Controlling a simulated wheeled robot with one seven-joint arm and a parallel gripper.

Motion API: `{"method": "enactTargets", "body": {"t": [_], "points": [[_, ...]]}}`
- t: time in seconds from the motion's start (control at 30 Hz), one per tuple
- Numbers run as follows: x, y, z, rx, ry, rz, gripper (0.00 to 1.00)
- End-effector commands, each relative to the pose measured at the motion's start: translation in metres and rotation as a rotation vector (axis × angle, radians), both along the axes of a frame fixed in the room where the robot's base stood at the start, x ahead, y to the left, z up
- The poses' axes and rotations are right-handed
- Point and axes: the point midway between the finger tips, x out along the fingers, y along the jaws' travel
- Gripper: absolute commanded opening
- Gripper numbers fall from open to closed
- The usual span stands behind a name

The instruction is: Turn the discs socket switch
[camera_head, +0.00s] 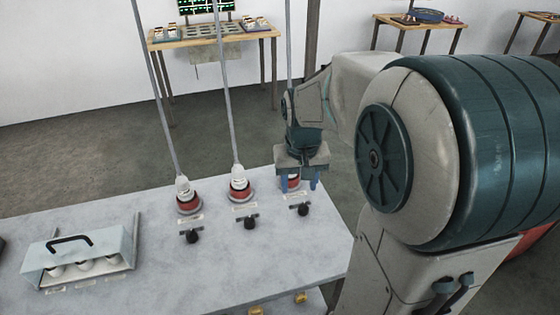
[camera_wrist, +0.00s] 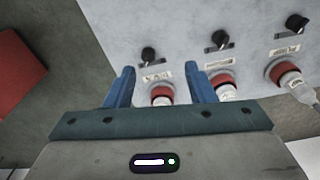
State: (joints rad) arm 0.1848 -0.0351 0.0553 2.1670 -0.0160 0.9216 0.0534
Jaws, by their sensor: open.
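Three red sockets with plugs stand in a row on the grey table (camera_head: 110,215): left socket (camera_head: 190,204), middle socket (camera_head: 240,190) and right socket (camera_head: 290,183). A black knob switch sits before each: left switch (camera_head: 192,237), middle switch (camera_head: 249,223) and right switch (camera_head: 303,210). The small labels are too blurred to read, so I cannot tell which is the discs one. My gripper (camera_head: 299,186) is open and empty over the right socket, partly hiding it. In the wrist view, that socket (camera_wrist: 162,94) shows between the fingers, with its switch (camera_wrist: 148,55) beyond the fingertips.
Cables rise from the plugs and could obstruct the arm. A pale box with a black handle (camera_head: 80,255) stands at the table's left. Wooden tables (camera_head: 215,38) stand by the back wall. The tabletop around the switches is clear.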

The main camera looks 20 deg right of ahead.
Motion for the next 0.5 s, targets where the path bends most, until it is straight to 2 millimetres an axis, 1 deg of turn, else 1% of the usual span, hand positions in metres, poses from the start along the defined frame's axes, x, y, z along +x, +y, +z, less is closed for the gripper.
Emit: {"method": "enactTargets", "body": {"t": [0.03, 0.1, 0.2, 0.33, 0.5], "points": [[0.013, -0.009, -0.001, 0.006, 0.022, -0.02, 0.5], [0.028, -0.019, -0.006, 0.012, 0.042, -0.042, 0.5], [0.045, -0.032, -0.013, 0.02, 0.063, -0.066, 0.5], [0.056, -0.041, -0.02, 0.028, 0.079, -0.085, 0.5], [0.06, -0.045, -0.031, 0.031, 0.087, -0.092, 0.5]]}}
